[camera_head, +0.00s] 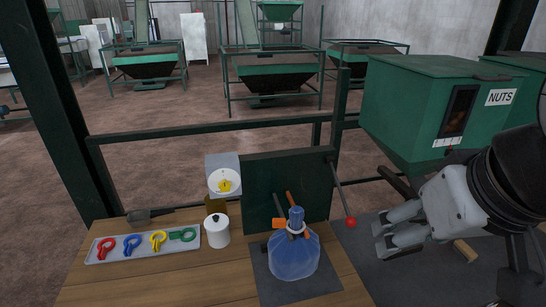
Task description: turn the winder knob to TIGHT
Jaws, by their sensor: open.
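A yellow knob (225,185) sits on a round white dial (217,177) on a grey plate, left of a dark green upright panel (258,190). I take it as the winder knob; its marks are too small to read. My gripper (383,238) is open and empty at the right, well apart from the knob. A blue bag (293,262) stands in front of the panel, with its neck gathered and orange pieces around it.
A lever with a red ball (351,222) slopes down between panel and gripper. A white lidded pot (217,236) and a grey tray (104,253) of several coloured clips stand on the wooden table (155,285). A green NUTS hopper (410,100) stands behind my gripper.

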